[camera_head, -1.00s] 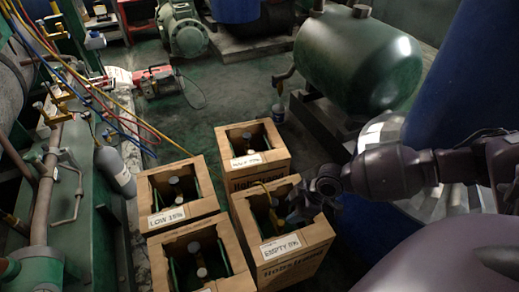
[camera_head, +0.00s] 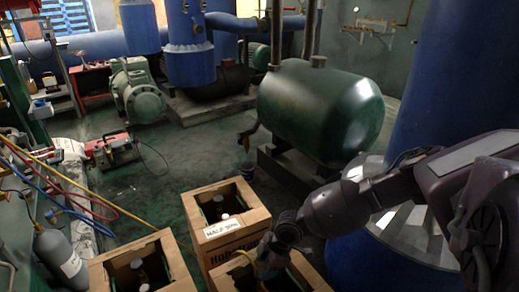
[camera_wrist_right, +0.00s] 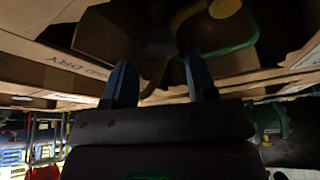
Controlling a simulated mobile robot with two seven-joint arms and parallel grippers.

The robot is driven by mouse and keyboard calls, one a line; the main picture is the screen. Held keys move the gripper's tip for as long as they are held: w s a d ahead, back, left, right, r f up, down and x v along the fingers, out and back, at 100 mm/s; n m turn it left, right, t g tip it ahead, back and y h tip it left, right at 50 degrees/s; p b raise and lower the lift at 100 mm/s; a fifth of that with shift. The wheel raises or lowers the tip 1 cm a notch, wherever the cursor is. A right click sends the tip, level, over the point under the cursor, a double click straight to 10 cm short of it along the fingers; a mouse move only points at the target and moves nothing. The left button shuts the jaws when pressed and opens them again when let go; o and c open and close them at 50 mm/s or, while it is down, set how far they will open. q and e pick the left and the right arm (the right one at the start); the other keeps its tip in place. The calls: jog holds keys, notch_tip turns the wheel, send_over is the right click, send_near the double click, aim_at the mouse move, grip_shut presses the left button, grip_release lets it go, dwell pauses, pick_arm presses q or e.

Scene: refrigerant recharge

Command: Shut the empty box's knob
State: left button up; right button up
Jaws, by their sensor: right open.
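The empty box (camera_head: 308,272) is the open cardboard box at the bottom middle of the head view, partly cut off by the frame. My right gripper (camera_head: 270,258) is over its opening and hides much of the inside. In the right wrist view the fingers of this gripper (camera_wrist_right: 162,84) are apart with nothing clearly between them. Beyond them are the box's cardboard wall (camera_wrist_right: 50,72), a green curved bar (camera_wrist_right: 225,50) and a dull yellow round part (camera_wrist_right: 224,8). It is too dark to tell whether that part is the knob. My left gripper is not in view.
A box labelled as half full (camera_head: 225,239) stands just behind, and another open box (camera_head: 105,272) stands at the left. A grey cylinder (camera_head: 60,258) with hoses is at the far left.

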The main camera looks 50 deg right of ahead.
jog(key=shift+x, duration=1.1)
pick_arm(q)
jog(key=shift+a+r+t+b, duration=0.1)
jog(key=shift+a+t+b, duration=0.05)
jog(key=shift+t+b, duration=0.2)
pick_arm(e)
jog(key=shift+f, duration=0.3)
jog(key=shift+w, duration=0.1)
jog(key=c, duration=0.6)
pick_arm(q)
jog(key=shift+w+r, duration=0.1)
pick_arm(e)
jog(key=shift+r, duration=0.1)
jog(key=shift+c, duration=0.2)
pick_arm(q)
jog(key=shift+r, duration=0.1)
